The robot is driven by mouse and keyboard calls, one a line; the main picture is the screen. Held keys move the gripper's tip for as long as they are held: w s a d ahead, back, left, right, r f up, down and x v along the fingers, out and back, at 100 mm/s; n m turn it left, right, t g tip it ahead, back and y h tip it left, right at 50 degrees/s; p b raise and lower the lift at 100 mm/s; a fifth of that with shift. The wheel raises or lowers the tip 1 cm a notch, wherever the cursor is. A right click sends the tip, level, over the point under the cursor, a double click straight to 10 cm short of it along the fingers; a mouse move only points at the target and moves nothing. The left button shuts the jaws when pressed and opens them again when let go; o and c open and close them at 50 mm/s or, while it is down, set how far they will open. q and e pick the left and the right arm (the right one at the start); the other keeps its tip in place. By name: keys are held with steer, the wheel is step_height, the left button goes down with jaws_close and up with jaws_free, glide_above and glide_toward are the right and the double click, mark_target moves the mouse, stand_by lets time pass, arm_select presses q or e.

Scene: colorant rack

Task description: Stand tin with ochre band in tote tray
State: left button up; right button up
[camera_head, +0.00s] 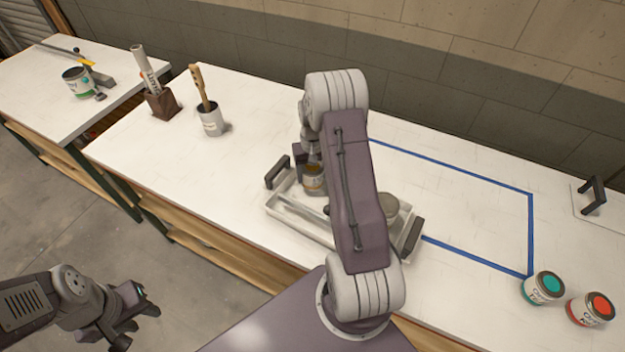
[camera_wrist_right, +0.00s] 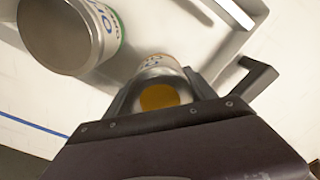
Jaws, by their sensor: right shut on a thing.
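The tin with the ochre band (camera_head: 314,186) is held in my right gripper (camera_head: 311,168) at the left end of the tote tray (camera_head: 300,226). In the right wrist view its ochre lid centre (camera_wrist_right: 160,97) shows between the jaws. The tin looks upright over or in the tray; I cannot tell whether its base touches the floor. A second tin with a plain grey top (camera_head: 389,212) stands at the tray's right end, partly behind my right arm; it also shows in the right wrist view (camera_wrist_right: 70,35). My left gripper (camera_head: 136,317) is open and empty, off the bench at lower left.
The tray has dark handles at its left (camera_head: 277,171) and right (camera_head: 412,240). A blue tape outline (camera_head: 531,225) encloses clear bench to the right. Teal-lidded (camera_head: 543,288) and red-lidded (camera_head: 591,309) tins stand at front right. A brush cup (camera_head: 211,121) and brown holder (camera_head: 162,104) stand left.

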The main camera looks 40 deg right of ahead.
mark_target(313, 180)
steer(key=shift+f, duration=1.6)
steer(key=shift+f, duration=0.1)
steer(key=o, duration=1.7)
steer(key=shift+a, duration=0.1)
step_height(313, 180, up, 12)
steer(key=shift+r+b, duration=0.15)
steer(key=shift+b, duration=0.35)
steer(key=s+a+n, duration=0.1)
steer(key=s+a, duration=0.4)
steer(key=a, duration=0.1)
steer(key=s+a+n, duration=0.2)
steer(key=s+a, duration=0.3)
steer(key=a, duration=0.1)
steer(key=s+a+n+t, duration=0.1)
steer(key=s+a, duration=0.4)
steer(key=a, duration=0.2)
steer(key=shift+f, duration=0.35)
